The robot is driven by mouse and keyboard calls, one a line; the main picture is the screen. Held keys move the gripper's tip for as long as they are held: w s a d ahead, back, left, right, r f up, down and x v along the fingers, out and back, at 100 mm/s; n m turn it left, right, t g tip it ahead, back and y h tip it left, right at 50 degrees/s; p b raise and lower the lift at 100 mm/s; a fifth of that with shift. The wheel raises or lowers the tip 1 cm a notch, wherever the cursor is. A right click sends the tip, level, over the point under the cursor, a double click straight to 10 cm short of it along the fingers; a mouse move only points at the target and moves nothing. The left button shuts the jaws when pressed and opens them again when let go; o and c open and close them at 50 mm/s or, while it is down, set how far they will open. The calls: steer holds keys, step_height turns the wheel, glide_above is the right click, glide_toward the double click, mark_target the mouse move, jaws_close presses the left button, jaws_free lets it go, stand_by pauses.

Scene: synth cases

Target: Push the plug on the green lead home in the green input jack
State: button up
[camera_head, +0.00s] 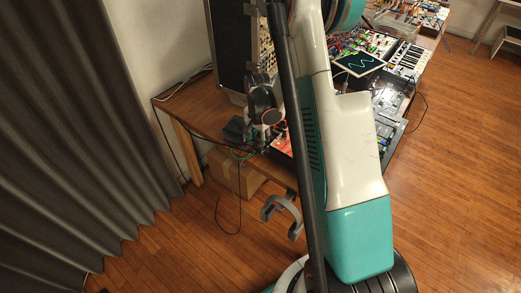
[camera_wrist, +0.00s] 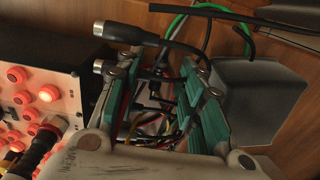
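My gripper (camera_wrist: 160,62) points at a cluster of leads in the wrist view. Its teal-padded fingers stand well apart, with black plugs and thin coloured wires visible in the gap. One black plug with a silver tip (camera_wrist: 120,30) lies across just beyond the fingertips, its tip toward the left. A second silver-tipped plug (camera_wrist: 102,66) shows beside the left finger. A green lead (camera_wrist: 181,24) curves behind, at the top; its plug cannot be told for certain. I cannot make out the green input jack.
A black-sided unit with glowing orange buttons (camera_wrist: 46,93) stands close on the left in the wrist view. A dark grey box (camera_wrist: 245,95) sits on the right. In the head view, electronics and a keyboard (camera_head: 410,60) crowd the table beyond my arm.

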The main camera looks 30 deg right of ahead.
step_height(320, 180, down, 2)
steer(key=shift+r, duration=0.1)
jaws_close()
